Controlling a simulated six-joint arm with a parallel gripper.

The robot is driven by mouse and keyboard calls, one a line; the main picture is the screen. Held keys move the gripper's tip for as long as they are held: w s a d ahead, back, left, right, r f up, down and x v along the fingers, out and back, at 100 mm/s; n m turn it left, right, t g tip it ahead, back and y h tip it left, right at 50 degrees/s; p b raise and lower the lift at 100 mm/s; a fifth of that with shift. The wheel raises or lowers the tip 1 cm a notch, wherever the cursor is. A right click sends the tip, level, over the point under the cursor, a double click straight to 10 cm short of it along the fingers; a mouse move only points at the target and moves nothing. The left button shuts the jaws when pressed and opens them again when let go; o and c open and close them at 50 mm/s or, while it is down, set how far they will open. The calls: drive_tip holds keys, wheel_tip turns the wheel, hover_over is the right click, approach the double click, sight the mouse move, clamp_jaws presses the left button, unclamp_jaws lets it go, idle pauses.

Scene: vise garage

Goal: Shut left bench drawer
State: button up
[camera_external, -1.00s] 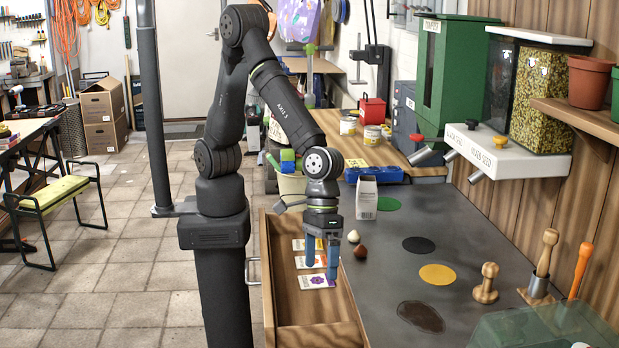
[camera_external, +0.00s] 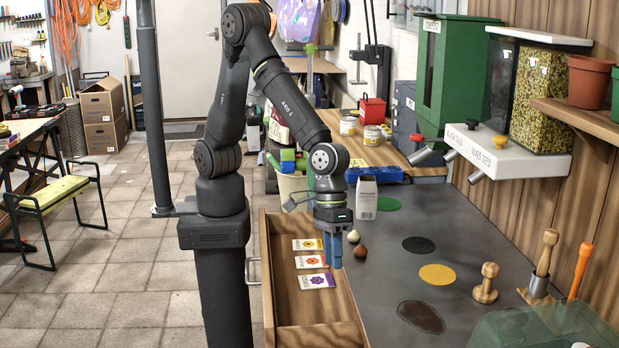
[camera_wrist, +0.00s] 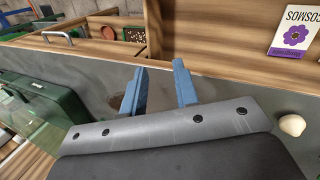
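A wooden drawer (camera_external: 313,312) stands pulled out from the bench's left side in the external view, with three seed packets (camera_external: 310,262) lying in it. I take it to be the left bench drawer. Its metal handle (camera_external: 252,270) is on the outer side. In the wrist view, its wooden wall and the Cosmos packet (camera_wrist: 294,30) show at top right. My gripper (camera_external: 334,258) points down near the drawer's bench-side end, by the bench edge. Its blue fingers (camera_wrist: 160,68) are apart with nothing between them in the wrist view. I cannot tell whether they touch the drawer.
A white bulb (camera_external: 353,236) and a brown bulb (camera_external: 361,252) lie on the bench close to my fingers. A carton (camera_external: 366,198) stands behind. A second wooden compartment with a handle (camera_wrist: 58,36) shows in the wrist view. A green translucent case (camera_wrist: 38,118) is at left.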

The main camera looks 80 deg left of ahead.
drive_tip(key=s+f+m, duration=0.1)
drive_tip(key=s, duration=0.1)
drive_tip(key=s+f+m+y, duration=0.1)
drive_tip(key=s, duration=0.1)
drive_tip(key=s+d+f+m, duration=0.1)
drive_tip(key=s, duration=0.1)
drive_tip(key=shift+s+y, duration=0.3)
drive_tip(key=shift+y, duration=0.1)
clamp_jaws()
drive_tip(key=s+f+m+t+y, duration=0.1)
drive_tip(key=s+f+m+t, duration=0.3)
drive_tip(key=s+m, duration=0.65)
drive_tip(key=s+f+m+t+y, duration=0.15)
drive_tip(key=s+m+t, duration=0.45)
drive_tip(key=s, duration=0.7)
drive_tip(key=w+f+m, duration=0.1)
drive_tip(key=w+f, duration=0.5)
drive_tip(key=w, duration=0.5)
drive_tip(key=shift+f+g, duration=0.3)
drive_tip(key=shift+f, duration=0.1)
